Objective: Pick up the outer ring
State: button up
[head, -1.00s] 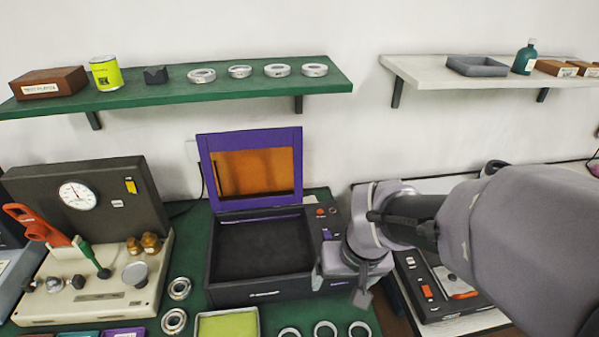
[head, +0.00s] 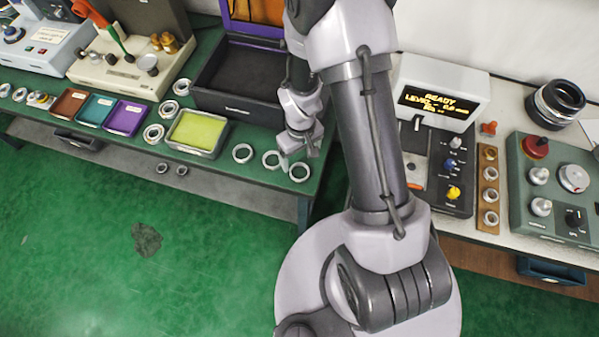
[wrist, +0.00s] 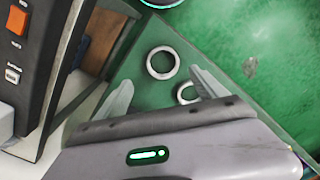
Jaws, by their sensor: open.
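Three similar thin pale metal rings lie flat along the front edge of the green bench: a left one (head: 235,154), a middle one (head: 264,161) and a right one (head: 299,181). I cannot tell which is meant by the outer ring. My gripper (head: 298,155) is above the middle and right rings, open and empty. In the wrist view my gripper (wrist: 162,77) has its fingers spread. One ring (wrist: 150,66) lies whole, roughly ahead of the gap between the fingertips. Another ring (wrist: 181,94) is partly hidden by the right finger and gripper body.
A yellow-green tray (head: 198,135) and thicker bearing rings (head: 153,134) lie left of the thin rings. The open black box (head: 240,105) stands behind. A device with an orange switch (wrist: 17,20) borders the wrist view's left. The bench edge and green floor are close.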

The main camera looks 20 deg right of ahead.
aim_at(299, 171)
jog(key=f, duration=0.2)
jog(key=f+b, duration=0.1)
jog(key=f, duration=0.3)
jog(key=shift+s+a+b, duration=0.25)
jog(key=shift+s+b, duration=0.15)
jog(key=shift+r, duration=0.1)
jog(key=c, duration=1.5)
jog(key=shift+c, duration=0.2)
